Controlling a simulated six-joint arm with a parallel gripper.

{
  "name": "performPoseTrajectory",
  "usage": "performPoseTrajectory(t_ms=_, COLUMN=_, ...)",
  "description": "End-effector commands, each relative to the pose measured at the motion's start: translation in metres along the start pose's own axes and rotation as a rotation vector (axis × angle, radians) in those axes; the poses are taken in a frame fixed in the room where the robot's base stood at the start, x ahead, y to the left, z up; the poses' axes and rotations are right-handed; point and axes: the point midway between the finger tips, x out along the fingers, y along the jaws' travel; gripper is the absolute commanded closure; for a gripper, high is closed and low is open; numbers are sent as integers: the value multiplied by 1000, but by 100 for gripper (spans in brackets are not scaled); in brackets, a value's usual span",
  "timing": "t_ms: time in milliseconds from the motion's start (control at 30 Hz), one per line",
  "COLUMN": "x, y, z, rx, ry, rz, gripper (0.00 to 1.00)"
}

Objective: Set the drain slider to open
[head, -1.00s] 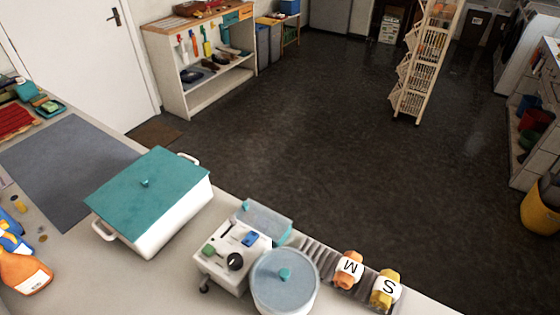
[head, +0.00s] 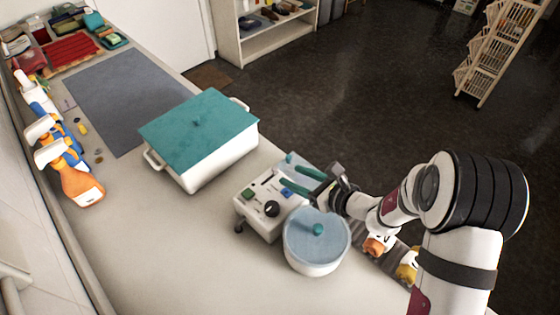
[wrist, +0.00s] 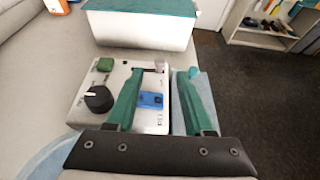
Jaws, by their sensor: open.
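A white control box (head: 250,222) stands on the counter; it also shows in the wrist view (wrist: 118,80). On its top are a green block (wrist: 105,64), a black knob (wrist: 98,98), a blue control (wrist: 150,100) and a small pale upright piece (wrist: 160,66) at the far right corner, which may be the drain slider. Its label and setting cannot be read. My gripper (head: 287,170) is open with green fingers above the box. In the wrist view, my gripper (wrist: 162,72) has its left finger over the box top and its right finger beyond the box's right edge. Nothing is held.
A white pot with a teal lid (head: 200,130) stands just beyond the box. A round lidded pot (head: 316,245) is close in front. Orange jars (head: 378,245) lie under my arm.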

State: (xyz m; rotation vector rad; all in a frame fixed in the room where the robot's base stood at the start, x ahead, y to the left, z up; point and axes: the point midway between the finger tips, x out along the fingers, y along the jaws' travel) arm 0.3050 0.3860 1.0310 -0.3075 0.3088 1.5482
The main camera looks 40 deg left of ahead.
Motion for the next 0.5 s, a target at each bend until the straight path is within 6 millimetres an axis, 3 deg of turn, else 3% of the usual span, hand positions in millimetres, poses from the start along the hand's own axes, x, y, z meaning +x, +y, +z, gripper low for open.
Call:
performPoseTrajectory(t_ms=200, x=52, y=1, z=0, rx=-2, ry=0, rz=3, gripper=48)
performPoseTrajectory(t_ms=333, x=70, y=1, z=0, rx=-1, ry=0, rz=2, gripper=48)
performPoseTrajectory(t_ms=500, x=79, y=0, z=0, rx=-1, ry=0, rz=0, gripper=48)
